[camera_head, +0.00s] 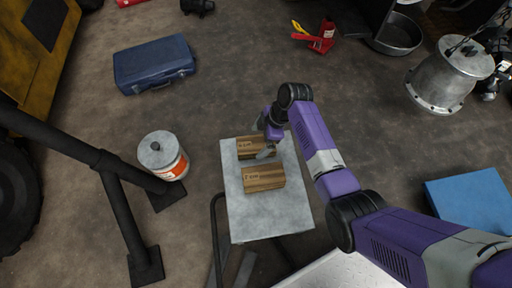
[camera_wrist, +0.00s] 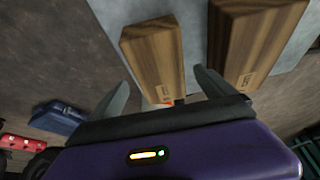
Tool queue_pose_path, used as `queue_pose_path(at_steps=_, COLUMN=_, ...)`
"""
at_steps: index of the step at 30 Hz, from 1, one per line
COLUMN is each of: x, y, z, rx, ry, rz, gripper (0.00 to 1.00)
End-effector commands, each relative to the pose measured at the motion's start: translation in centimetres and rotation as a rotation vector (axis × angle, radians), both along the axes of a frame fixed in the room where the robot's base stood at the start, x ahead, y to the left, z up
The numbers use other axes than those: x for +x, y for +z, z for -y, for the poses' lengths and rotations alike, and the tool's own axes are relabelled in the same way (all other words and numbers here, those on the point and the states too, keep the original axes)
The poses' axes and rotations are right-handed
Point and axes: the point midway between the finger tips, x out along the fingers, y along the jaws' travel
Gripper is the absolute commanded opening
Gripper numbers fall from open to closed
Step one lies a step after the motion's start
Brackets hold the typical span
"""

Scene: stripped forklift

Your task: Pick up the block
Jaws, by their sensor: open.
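Two brown wooden blocks lie on a small grey table (camera_head: 238,218). The far block (camera_head: 252,145) is partly hidden by my gripper (camera_head: 265,148), which is at its right end. The near block (camera_head: 263,179) lies in full view, apart from my gripper. In the wrist view, my gripper (camera_wrist: 160,80) is open, with one finger on each side of the end of one block (camera_wrist: 152,50); nothing is held. The other block (camera_wrist: 248,42) lies to the right, outside the fingers. Whether a finger touches the block cannot be told.
A white can with an orange label (camera_head: 163,157) and black metal bars (camera_head: 120,168) stand left of the table. A blue case (camera_head: 153,65) lies behind on the floor. A blue box (camera_head: 470,205) is at right. The tabletop's front is clear.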

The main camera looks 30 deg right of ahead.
Motion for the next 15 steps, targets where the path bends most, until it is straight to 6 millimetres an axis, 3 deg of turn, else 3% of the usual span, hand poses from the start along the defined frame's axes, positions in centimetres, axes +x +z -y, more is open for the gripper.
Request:
queue_pose_path(at_steps=1, x=0.0, y=-1.3, z=-0.3, rx=0.0, ry=0.001, rz=-0.001, gripper=0.94)
queue_pose_path(at_steps=5, x=0.2, y=-2.8, z=-1.0, rx=0.0, ry=0.001, rz=-0.001, gripper=0.94)
queue_pose_path(at_steps=13, x=0.3, y=-3.0, z=-1.2, rx=0.0, ry=0.0, rz=0.001, gripper=0.94)
queue_pose_path(at_steps=15, x=0.3, y=-3.0, z=-1.2, rx=0.0, ry=0.0, rz=0.001, gripper=0.82)
